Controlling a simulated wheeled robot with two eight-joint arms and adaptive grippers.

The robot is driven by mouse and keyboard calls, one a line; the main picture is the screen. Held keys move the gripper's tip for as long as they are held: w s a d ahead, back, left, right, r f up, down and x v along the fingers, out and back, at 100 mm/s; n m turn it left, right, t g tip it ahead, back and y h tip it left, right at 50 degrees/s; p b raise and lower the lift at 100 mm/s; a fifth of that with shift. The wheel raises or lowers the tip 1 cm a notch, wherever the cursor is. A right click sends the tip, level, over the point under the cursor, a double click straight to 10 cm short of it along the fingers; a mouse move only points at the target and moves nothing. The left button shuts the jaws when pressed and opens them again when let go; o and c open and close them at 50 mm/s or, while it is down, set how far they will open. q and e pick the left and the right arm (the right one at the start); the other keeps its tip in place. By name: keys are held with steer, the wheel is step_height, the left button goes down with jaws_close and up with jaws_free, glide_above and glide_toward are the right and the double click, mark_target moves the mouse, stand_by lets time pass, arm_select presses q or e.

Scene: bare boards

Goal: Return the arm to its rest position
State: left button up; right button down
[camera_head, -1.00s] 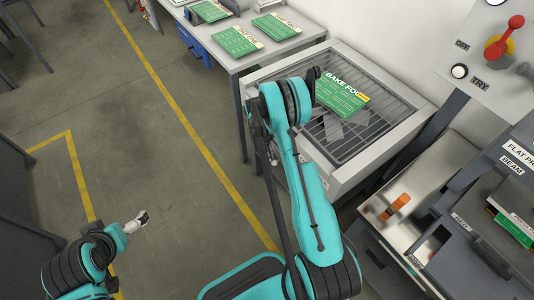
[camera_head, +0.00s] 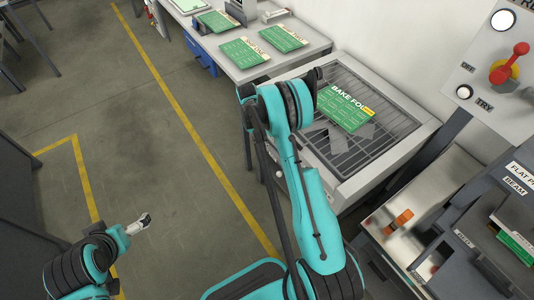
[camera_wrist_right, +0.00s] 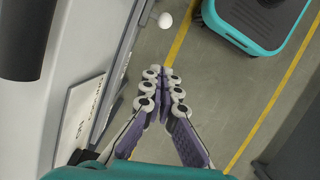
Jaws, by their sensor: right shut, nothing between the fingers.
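My right gripper (camera_wrist_right: 164,82) shows in the right wrist view with its fingertips together and nothing between them. It hangs over the floor beside a grey machine side (camera_wrist_right: 85,75) and does not touch it there. In the head view my teal right arm (camera_head: 303,190) rises in the middle, its elbow in front of the wire-rack tray table; its gripper is hidden there. My left gripper (camera_head: 139,223) is at the lower left above the floor, small and pale, and whether it is open is unclear.
A green "BAKE FOR" card (camera_head: 345,108) lies on the rack table (camera_head: 432,126). A bench (camera_head: 318,43) behind it holds several green cards. A grey machine with an orange part (camera_head: 398,221) and a red-lever panel (camera_head: 490,75) stand right.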

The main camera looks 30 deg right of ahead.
steer(key=shift+v, duration=0.95)
steer(key=s+a+r+m+t, duration=0.1)
steer(key=s+a+r+t, duration=0.15)
steer(key=r, duration=0.65)
steer(key=s+a+r+t, duration=0.2)
steer(key=a+r, duration=0.2)
steer(key=r, duration=0.5)
steer(key=s+a+r+m+t, duration=0.1)
steer(key=s+a+r+t, duration=0.2)
steer(key=s, duration=0.5)
steer(key=s+a+r+m+t+y, duration=0.1)
steer(key=s+a+r+t, duration=0.2)
steer(key=s, duration=0.5)
steer(key=shift+s+a+r, duration=0.2)
steer(key=shift+a, duration=0.65)
